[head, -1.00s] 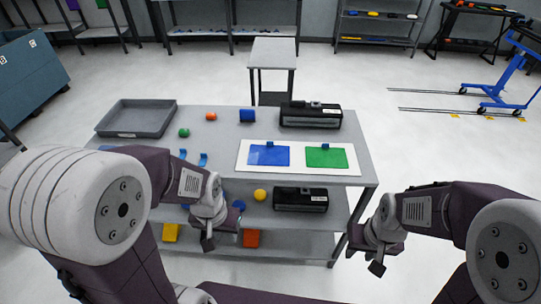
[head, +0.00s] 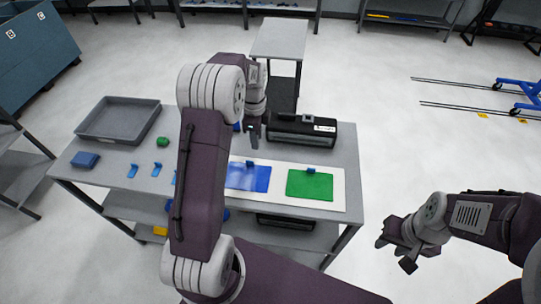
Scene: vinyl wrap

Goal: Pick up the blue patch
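The blue patch (head: 248,179) lies flat on a white board (head: 338,187) on the table, with a small blue tab at its top edge. Part of its left side is hidden by my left arm. A green patch (head: 310,185) with a similar tab lies to its right on the same board. My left gripper (head: 254,138) hangs above the table, pointing down, just beyond the blue patch's far edge and apart from it; its finger gap is too small to judge. My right gripper (head: 396,250) is off the table's right side, away from the patches, and looks open and empty.
A grey tray (head: 119,120) stands at the back left. A black box-like device (head: 301,130) stands behind the board. A green ball (head: 163,141), a blue block (head: 85,160) and small blue tools (head: 133,171) lie at left. A side table (head: 279,40) stands behind.

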